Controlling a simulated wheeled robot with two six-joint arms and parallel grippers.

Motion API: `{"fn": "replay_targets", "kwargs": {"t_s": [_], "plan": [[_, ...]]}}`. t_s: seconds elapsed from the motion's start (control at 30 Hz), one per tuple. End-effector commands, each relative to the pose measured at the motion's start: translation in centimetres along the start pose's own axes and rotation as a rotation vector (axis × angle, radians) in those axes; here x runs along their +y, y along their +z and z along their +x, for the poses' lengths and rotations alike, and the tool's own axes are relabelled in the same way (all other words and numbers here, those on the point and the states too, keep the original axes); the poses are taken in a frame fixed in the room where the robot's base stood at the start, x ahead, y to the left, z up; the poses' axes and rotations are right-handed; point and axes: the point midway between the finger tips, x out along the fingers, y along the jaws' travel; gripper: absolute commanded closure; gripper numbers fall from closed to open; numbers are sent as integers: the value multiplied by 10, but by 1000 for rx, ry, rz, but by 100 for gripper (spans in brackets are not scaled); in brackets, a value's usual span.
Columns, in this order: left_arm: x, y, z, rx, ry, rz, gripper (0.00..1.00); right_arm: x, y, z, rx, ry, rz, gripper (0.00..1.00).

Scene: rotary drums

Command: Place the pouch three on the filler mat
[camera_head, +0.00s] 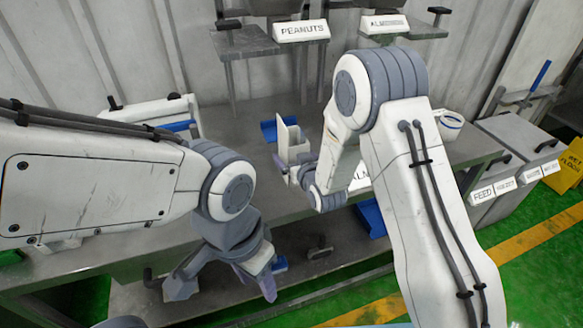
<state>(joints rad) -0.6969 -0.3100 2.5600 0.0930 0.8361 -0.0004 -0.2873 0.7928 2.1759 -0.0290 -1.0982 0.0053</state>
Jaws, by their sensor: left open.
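My left gripper (224,288) hangs low in front of the table's front edge, pointing down. Its two fingers are spread wide, with nothing visible between them. My right arm reaches in from the right to the middle of the table. A blue piece (268,131) shows behind the cream-white object. I cannot make out which thing is pouch three or the filler mat.
The grey metal table (235,150) has bare room left of centre. A white container (449,124) is at right, near grey boxes (515,150). A yellow sign (566,166) stands on the floor.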

Motion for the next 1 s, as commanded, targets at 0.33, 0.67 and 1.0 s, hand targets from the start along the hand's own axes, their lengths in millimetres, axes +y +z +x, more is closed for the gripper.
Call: {"fn": "replay_targets", "kwargs": {"t_s": [0.33,0.67,1.0], "plan": [[0,0,0,0,0,0,50,0,0,0,1,0,0,83],[0,0,1,0,0,0,50,0,-5,-2,1,0,0,92],[-1,0,8,0,0,0,50,13,-45,-21,4,7,2,92]]}}
